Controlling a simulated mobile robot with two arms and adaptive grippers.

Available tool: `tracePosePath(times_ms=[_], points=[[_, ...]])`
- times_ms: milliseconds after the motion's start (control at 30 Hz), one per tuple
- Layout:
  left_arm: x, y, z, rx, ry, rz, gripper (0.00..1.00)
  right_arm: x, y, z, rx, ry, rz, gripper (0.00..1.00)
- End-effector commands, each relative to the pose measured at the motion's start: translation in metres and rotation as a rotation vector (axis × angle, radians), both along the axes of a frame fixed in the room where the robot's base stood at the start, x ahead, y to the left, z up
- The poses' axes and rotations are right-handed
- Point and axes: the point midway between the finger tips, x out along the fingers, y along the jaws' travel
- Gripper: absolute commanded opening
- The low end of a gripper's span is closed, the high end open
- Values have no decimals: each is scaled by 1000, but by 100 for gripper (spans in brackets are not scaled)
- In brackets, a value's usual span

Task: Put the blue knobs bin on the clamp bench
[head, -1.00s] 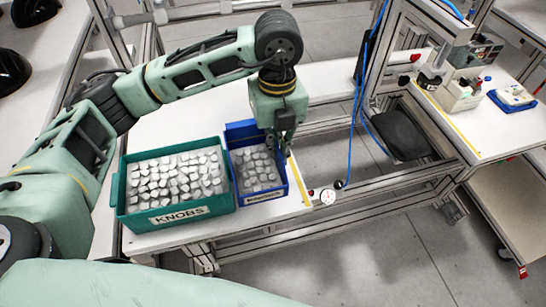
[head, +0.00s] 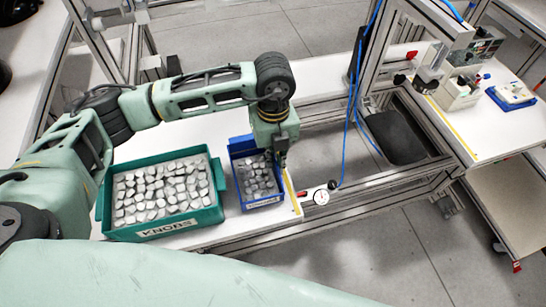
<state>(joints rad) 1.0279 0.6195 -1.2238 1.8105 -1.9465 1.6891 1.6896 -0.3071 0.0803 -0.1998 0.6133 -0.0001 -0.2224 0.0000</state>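The blue bin (head: 239,183) stands on the near white table to the right of the green bin and holds several grey-white knobs; its front label is too small to read. My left gripper (head: 281,158) points down at the blue bin's far right wall. Its fingers are dark and overlap that wall, and I cannot tell whether they are closed on it. My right gripper is not in view. A white bench (head: 490,140) at the right, with a clamp-like fixture (head: 455,90) on it, may be the clamp bench.
A green bin labelled KNOBS (head: 160,234) stands close left of the blue bin. A gauge (head: 321,197) sits beside the table's right edge. Aluminium frames, hanging blue cables and a dark seat (head: 395,137) lie between the tables. A blue tray (head: 513,100) occupies part of the right bench.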

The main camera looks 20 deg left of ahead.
Motion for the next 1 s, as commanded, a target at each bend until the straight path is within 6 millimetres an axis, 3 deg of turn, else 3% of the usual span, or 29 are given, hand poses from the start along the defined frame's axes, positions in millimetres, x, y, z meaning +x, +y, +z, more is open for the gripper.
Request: tracePosePath(times_ms=[167,400,667,1000], points=[[0,0,-11,0,-1,0,0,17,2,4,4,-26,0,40],[0,0,-15,-1,-1,0,0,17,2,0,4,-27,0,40],[0,0,-13,0,0,0,23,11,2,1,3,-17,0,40],[0,0,-10,0,0,0,23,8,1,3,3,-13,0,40]])
